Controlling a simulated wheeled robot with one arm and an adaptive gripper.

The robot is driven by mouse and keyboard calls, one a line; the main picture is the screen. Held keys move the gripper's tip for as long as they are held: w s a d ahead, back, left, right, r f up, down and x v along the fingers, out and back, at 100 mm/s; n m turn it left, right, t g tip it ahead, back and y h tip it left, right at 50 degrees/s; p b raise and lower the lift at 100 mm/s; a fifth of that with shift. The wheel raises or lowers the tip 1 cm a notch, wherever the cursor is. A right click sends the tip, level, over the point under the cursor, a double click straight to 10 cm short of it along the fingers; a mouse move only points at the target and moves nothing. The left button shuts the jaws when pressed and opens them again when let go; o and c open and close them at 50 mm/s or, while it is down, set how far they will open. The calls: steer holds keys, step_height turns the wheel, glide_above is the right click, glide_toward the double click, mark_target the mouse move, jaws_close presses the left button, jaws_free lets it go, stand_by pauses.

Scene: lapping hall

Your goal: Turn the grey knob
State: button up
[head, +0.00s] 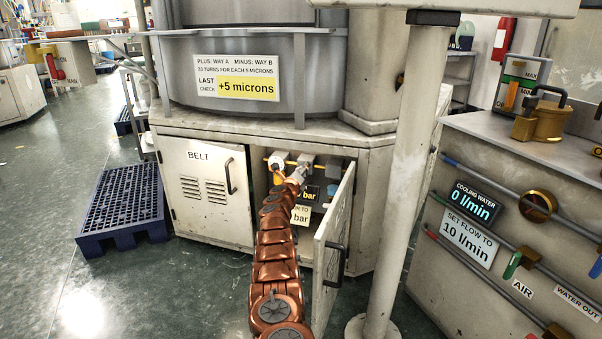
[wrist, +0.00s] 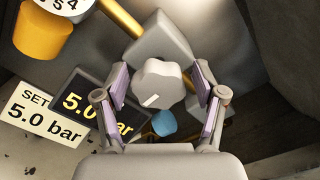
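The grey knob (wrist: 158,85) has a lobed rim and a white pointer line aimed to the lower left. It sits in front of a grey block on a brass-coloured pipe. My gripper (wrist: 161,88) is open, with one finger on each side of the knob and a small gap showing on both sides. In the head view my gripper (head: 298,174) is inside the open cabinet, where the knob is hard to make out. A dark display (wrist: 88,108) starts with 5.0, its rest partly hidden by a finger. The sign (wrist: 40,115) beside it says SET and 5.0 bar.
The cabinet's open door (head: 333,245) stands close to the right of my arm. A yellow-orange cylinder (wrist: 42,33), a gauge (wrist: 62,5) and a blue part (wrist: 163,123) are near the knob. A blue pallet (head: 122,205) lies on the floor at left.

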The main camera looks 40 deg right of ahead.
steer(key=shift+o, duration=0.2)
steer(key=shift+a, duration=0.35)
steer(key=shift+a, duration=0.15)
steer(key=v, duration=0.6)
steer(key=shift+s+a, duration=0.2)
steer(key=shift+s, duration=0.15)
stand_by(0.5)
stand_by(0.6)
